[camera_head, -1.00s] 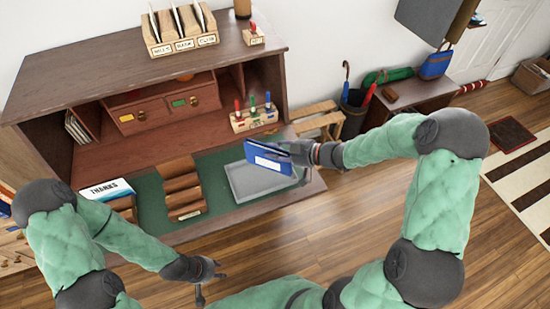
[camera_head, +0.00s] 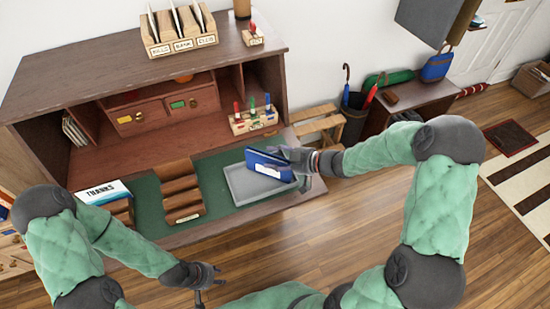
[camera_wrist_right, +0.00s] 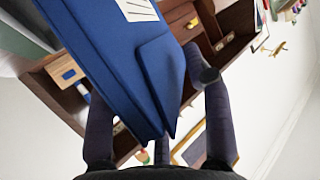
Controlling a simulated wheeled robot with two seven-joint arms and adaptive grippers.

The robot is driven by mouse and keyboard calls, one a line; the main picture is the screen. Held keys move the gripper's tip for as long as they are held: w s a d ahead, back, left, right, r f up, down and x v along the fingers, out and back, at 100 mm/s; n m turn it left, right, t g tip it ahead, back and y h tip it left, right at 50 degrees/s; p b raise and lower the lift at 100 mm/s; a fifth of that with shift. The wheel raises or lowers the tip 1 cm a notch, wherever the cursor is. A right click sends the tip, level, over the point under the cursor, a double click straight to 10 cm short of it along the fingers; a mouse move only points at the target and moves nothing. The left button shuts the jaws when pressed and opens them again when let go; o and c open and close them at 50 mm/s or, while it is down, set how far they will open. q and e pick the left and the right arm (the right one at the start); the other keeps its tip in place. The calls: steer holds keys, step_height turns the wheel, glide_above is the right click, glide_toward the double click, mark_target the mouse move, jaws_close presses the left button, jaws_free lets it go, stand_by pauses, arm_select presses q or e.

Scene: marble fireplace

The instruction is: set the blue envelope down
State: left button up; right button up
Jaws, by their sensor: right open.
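The blue envelope (camera_head: 265,162), with a white label, is at the grey tray (camera_head: 238,194) on the green desk mat. It is tilted, with its lower edge in or just over the tray; contact is hard to tell. My right gripper (camera_head: 293,156) is at the envelope's right end with its jaws open. In the right wrist view the envelope (camera_wrist_right: 115,50) lies between the spread fingers (camera_wrist_right: 158,105), in front of the left one, with a gap to the right one. My left gripper (camera_head: 208,283) is open and empty in front of the desk.
A brown sorter (camera_head: 182,198) and a THANKS card (camera_head: 104,191) stand left of the tray. A stamp rack (camera_head: 253,121) is behind it. A wooden crate (camera_head: 318,128) and umbrella stand (camera_head: 353,118) are to the right. The floor in front is clear.

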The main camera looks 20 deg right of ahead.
steer(key=p+v, duration=0.4)
steer(key=v, duration=0.8)
steer(key=shift+s+a, duration=0.1)
